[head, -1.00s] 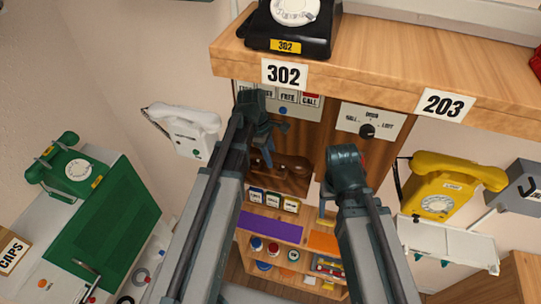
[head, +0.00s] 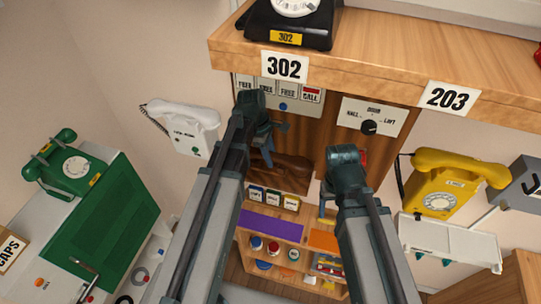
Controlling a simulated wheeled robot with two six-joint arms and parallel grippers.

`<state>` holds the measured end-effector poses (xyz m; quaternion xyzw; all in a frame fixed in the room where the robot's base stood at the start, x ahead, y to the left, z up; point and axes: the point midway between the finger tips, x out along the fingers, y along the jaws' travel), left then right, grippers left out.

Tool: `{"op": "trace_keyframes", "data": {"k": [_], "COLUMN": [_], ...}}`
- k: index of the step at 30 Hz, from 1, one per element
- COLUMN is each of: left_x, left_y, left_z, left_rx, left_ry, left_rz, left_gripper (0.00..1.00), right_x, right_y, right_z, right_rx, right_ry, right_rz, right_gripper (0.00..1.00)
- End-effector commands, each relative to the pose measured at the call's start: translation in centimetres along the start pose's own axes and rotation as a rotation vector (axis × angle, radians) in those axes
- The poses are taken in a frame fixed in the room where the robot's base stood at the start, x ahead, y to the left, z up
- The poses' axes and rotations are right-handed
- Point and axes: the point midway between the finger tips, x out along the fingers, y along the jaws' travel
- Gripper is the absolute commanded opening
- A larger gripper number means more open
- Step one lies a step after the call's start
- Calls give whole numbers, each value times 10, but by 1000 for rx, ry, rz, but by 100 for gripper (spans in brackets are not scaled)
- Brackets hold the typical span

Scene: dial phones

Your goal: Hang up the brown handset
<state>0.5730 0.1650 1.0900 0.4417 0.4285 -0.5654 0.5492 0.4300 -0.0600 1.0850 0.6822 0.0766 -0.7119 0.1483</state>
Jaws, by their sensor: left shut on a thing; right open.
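The brown handset (head: 290,167) shows as a dark brown curved shape against the brown wooden phone body, below the panel. My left gripper (head: 266,143) is at its left end and hides part of it. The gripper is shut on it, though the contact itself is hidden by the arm. I cannot make out whether the handset touches its cradle. My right gripper (head: 344,172) is open, in front of the wood to the right and apart from the handset.
A shelf holding a black phone (head: 290,22) overhangs above. A white phone (head: 188,128) and green phone (head: 78,165) are left; a yellow phone (head: 445,185) is right.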

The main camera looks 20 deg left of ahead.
Motion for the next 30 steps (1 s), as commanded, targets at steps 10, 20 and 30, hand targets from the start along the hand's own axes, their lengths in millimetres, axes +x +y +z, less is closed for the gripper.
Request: {"op": "trace_keyframes", "data": {"k": [10, 20, 30], "left_x": [6, 6, 6], "left_y": [0, 0, 0], "left_z": [-1, -1, -2], "left_rx": [0, 0, 0], "left_ry": [0, 0, 0], "left_rz": [0, 0, 0], "left_gripper": [0, 75, 75], "right_x": [6, 6, 6], "right_y": [-1, 0, 0], "right_z": [0, 0, 0], "right_rx": [0, 0, -4], "right_ry": [0, 0, 0], "right_rz": [0, 0, 1], "right_gripper": [69, 69, 69]}}
